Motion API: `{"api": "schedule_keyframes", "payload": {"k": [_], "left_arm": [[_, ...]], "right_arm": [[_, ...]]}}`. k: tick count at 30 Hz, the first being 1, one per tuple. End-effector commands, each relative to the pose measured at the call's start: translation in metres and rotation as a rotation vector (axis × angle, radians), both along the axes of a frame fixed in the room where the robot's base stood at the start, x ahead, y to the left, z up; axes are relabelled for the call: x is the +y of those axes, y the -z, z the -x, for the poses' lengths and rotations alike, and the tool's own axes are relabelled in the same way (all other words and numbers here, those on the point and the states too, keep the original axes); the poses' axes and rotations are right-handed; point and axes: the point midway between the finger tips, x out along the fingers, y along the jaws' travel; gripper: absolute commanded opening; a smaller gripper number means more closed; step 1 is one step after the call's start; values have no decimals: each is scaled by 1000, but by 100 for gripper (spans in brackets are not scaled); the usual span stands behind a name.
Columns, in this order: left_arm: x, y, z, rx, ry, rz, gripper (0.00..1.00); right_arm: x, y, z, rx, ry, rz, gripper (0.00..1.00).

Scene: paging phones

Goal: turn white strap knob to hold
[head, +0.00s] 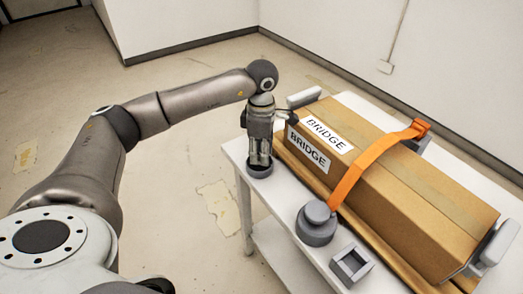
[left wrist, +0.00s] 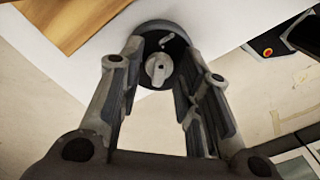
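The white strap knob (left wrist: 158,68) is a pale knob with a raised grip bar, set in a dark round base (head: 260,170) at the near left corner of the table. My left gripper (head: 259,160) points down over this base. In the left wrist view its fingers (left wrist: 157,75) are spread on either side of the knob, with gaps visible, and they look open. Whether a fingertip touches the base cannot be told. In the head view the fingers hide the knob. Any hold marking is too small to read. My right gripper is not in view.
A cardboard box (head: 410,205) labelled BRIDGE lies on the white table (head: 283,245). An orange strap (head: 358,172) crosses it down toward a grey round fixture (head: 316,225). A square grey frame (head: 352,265) stands nearby. The floor left of the table is clear.

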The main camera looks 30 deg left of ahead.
Motion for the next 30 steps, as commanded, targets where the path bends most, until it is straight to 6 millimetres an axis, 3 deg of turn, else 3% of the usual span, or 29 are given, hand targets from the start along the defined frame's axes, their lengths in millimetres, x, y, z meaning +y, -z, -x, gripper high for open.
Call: {"api": "schedule_keyframes", "payload": {"k": [5,18,23,30], "left_arm": [[0,-19,-1,-4,1,2,32],[-1,-105,-1,-4,0,2,32],[0,-118,-1,-3,0,1,32],[0,-120,0,-1,0,1,32]], "right_arm": [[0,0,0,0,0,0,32],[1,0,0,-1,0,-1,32],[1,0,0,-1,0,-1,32],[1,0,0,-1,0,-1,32]]}}
